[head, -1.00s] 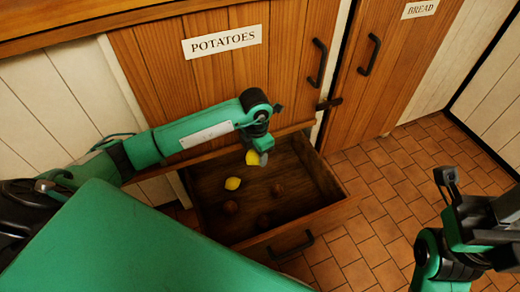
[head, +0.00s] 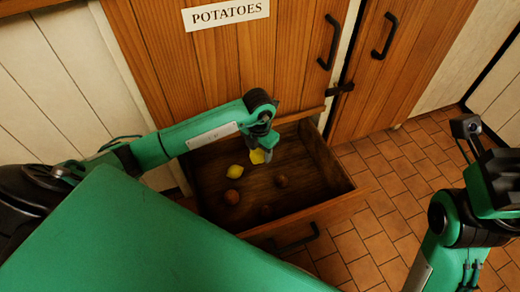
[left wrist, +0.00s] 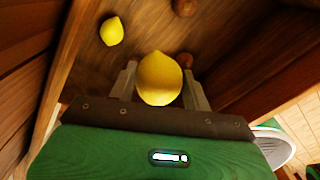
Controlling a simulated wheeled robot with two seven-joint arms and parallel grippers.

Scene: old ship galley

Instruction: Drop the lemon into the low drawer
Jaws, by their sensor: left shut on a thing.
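My left gripper (head: 263,153) is shut on a yellow lemon (head: 257,156) and holds it over the open low drawer (head: 330,209). In the left wrist view the held lemon (left wrist: 160,80) sits between the two fingers, with the drawer floor behind it. A second lemon (head: 234,171) lies on the drawer floor, left of the held one; it also shows in the left wrist view (left wrist: 112,31). My right gripper (head: 468,128) is at the right edge of the head view, away from the drawer, partly cut off; its jaw opening is unclear.
Several brown round things, such as one near the drawer's middle (head: 281,181), lie in the drawer. A wooden cupboard door labelled POTATOES (head: 228,12) stands behind it. A second door (head: 400,65) is to its right. Tiled floor (head: 385,215) lies clear right of the drawer.

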